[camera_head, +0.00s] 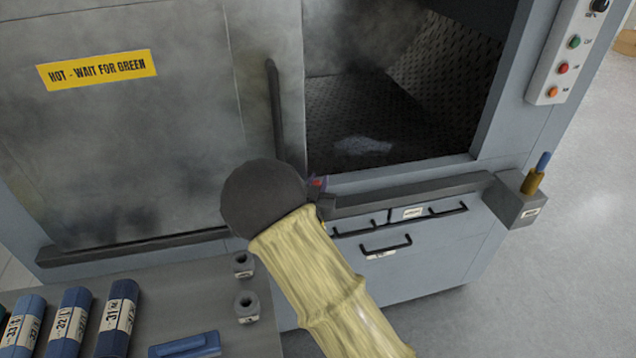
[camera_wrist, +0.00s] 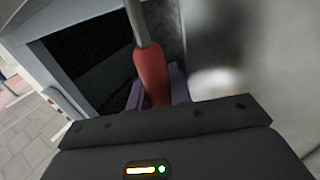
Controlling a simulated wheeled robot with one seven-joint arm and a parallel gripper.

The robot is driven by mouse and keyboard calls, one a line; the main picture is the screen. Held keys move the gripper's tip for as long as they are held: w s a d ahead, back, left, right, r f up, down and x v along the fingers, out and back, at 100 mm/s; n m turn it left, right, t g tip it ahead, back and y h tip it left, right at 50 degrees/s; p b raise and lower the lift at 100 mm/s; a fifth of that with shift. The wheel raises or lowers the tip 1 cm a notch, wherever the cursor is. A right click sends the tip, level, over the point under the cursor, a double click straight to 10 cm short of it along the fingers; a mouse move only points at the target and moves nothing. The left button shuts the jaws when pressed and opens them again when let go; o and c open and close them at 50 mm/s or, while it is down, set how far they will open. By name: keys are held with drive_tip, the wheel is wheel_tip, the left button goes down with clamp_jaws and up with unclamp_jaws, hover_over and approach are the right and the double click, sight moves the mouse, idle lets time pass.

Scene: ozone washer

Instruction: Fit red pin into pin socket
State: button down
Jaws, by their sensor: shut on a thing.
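My gripper (camera_head: 318,188) is shut on the red pin (camera_wrist: 152,75), in front of the washer opening. In the wrist view the pin has a red body and a grey metal shaft, and it sits between the purple fingers (camera_wrist: 180,88). In the head view only a small red part of the pin shows beside my dark wrist. Two small dark sockets with round holes stand on the bench: one farther back (camera_head: 243,265) and one nearer (camera_head: 247,307). Both holes look empty. Their labels are too small to read, so I cannot tell which is the pin socket.
The washer door (camera_head: 140,130) carries a yellow warning label (camera_head: 97,70). A ledge (camera_head: 400,196) runs below the opening, with a grey block (camera_head: 518,205) holding a brass and blue piece (camera_head: 535,177). Blue labelled cylinders (camera_head: 118,320) and a blue handle (camera_head: 185,345) lie on the bench.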

drive_tip(key=shift+f+b, duration=1.4)
drive_tip(key=shift+f, duration=0.25)
drive_tip(key=c, duration=1.2)
unclamp_jaws()
drive_tip(key=shift+r, duration=0.1)
drive_tip(key=shift+a, duration=0.1)
drive_tip(key=shift+s+a, duration=0.1)
drive_tip(key=shift+s, duration=0.45)
drive_tip(key=s+b, duration=0.1)
drive_tip(key=s, duration=0.4)
drive_tip(key=s+a+b, duration=0.1)
drive_tip(key=s, duration=0.4)
drive_tip(key=s+a+b, duration=0.1)
drive_tip(key=s, duration=0.5)
drive_tip(key=shift+s+a, duration=0.1)
drive_tip(key=shift+a, duration=0.1)
